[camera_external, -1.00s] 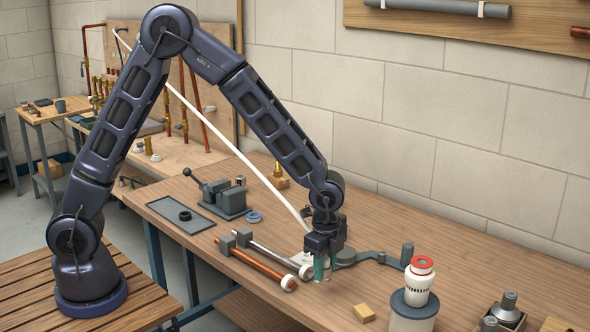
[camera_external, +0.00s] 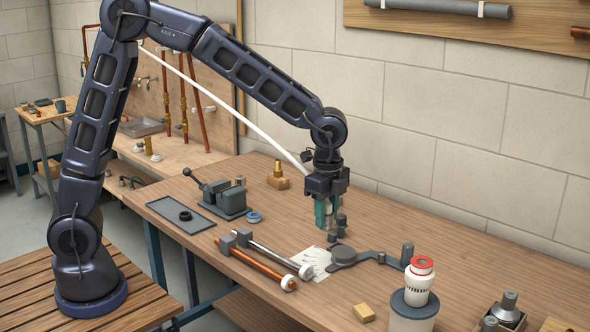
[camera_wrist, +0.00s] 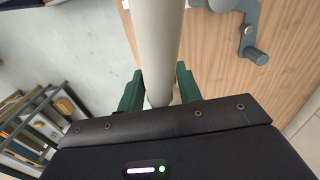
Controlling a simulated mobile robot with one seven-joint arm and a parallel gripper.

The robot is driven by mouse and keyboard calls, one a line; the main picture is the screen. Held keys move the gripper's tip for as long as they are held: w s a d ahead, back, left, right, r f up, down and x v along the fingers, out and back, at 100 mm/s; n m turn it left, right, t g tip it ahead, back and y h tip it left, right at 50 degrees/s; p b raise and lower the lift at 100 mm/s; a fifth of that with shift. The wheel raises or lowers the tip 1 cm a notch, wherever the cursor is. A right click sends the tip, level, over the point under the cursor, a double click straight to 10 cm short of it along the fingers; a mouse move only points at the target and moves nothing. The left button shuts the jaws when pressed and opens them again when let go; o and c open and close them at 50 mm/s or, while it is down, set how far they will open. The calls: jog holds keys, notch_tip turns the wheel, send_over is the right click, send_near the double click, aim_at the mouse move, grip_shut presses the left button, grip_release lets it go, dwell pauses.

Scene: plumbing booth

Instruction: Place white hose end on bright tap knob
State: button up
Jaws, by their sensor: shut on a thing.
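A white hose (camera_external: 235,110) slants down from behind my arm at the upper left to my gripper (camera_external: 325,215). My gripper hangs above the middle of the bench, pointing down. In the wrist view, the pale hose (camera_wrist: 158,45) runs between the two green fingers of my gripper (camera_wrist: 160,90), which are shut on it. The fingers hide the exact hose end in the external view. Small bright taps (camera_external: 147,82) show on the wooden wall panel at the back left, well away from my gripper. I cannot tell which knob is the bright one.
A grey hinged bracket (camera_external: 375,258) and a white paper (camera_external: 315,262) lie below my gripper. A copper pipe (camera_external: 258,264), a vise (camera_external: 228,198) and a brass fitting on a block (camera_external: 278,178) are to the left. A white-and-red container (camera_external: 419,282) stands at the right front.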

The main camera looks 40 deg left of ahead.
jog(key=w+a+r+n, duration=0.2)
jog(key=w+a+n, duration=0.1)
jog(key=w+a, duration=1.05)
notch_tip(320, 180, up, 4)
jog(key=n, duration=0.8)
send_over(240, 176)
jog(key=shift+d+r, duration=0.2)
jog(key=shift+d, duration=0.05)
notch_tip(240, 176, down, 20)
jog(key=shift+a+r, duration=0.1)
jog(key=o, duration=1)
